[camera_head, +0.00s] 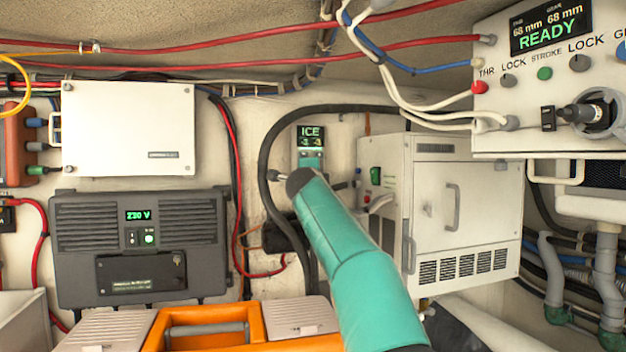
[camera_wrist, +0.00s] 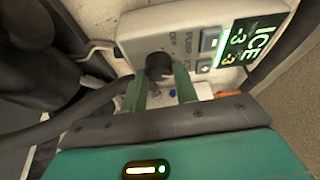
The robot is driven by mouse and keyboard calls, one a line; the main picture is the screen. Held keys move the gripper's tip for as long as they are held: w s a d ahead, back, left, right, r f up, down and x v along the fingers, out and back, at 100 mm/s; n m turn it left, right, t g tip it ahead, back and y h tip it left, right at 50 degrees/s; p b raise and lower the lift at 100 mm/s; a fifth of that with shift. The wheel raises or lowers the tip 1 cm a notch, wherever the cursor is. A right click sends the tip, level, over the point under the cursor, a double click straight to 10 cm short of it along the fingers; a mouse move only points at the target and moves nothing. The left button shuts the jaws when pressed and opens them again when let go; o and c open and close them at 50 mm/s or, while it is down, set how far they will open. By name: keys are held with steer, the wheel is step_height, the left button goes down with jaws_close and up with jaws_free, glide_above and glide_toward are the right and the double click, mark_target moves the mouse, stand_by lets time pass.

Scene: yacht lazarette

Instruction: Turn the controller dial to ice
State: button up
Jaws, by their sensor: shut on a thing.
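The controller is a pale panel on the back wall, with its lit display (camera_head: 310,137) reading ICE above smaller digits in the head view. In the wrist view the controller panel (camera_wrist: 138,42) shows tilted, its green display (camera_wrist: 243,45) reading ICE with -3 twice. The dark round dial (camera_wrist: 158,63) sits on the panel beside small lettering that includes OFF. My gripper (camera_wrist: 159,80) has its two green fingers on either side of the dial, shut on it. The dial's pointer mark cannot be made out.
A white cabinet (camera_head: 466,205) with handles stands just right of the controller. A thick black hose (camera_head: 265,165) curves around its left and top. A grey inverter (camera_head: 140,245) is at left, and an orange toolbox (camera_head: 250,322) is low in front. Cables hang above.

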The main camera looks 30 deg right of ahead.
steer(key=shift+a, duration=0.1)
steer(key=o, duration=1)
steer(key=shift+w, duration=0.15)
steer(key=shift+s, duration=0.2)
steer(key=v, duration=1.3)
steer(key=shift+s+a, duration=0.15)
steer(key=shift+s, duration=0.1)
